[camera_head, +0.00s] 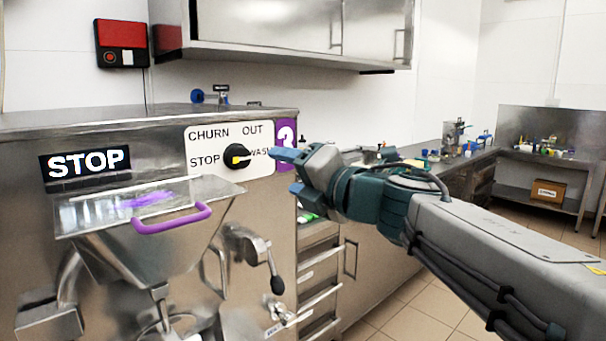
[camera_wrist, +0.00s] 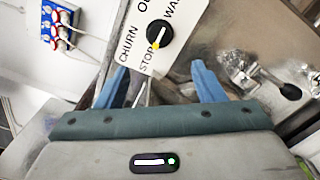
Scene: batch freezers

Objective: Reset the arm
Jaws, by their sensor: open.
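My gripper (camera_head: 283,155) is open and empty, with blue fingertips in front of the right part of the control panel (camera_head: 215,133) in the head view. In the wrist view my gripper (camera_wrist: 158,86) has its two blue fingers spread apart. The black rotary knob (camera_head: 236,155) sits among the labels CHURN, OUT, STOP and WASH. In the wrist view the knob (camera_wrist: 160,33) lies beyond the fingers, apart from them, and its yellow mark is on the STOP side. My arm (camera_head: 390,195) reaches in from the lower right.
The freezer's hopper lid (camera_head: 100,208) has a purple handle (camera_head: 172,218). A lever with a black grip (camera_head: 277,284) sticks out below the panel. A steel wall cabinet (camera_head: 300,30) hangs above. A counter with drawers (camera_head: 320,270) stands behind my arm. Open floor (camera_head: 425,305) shows at right.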

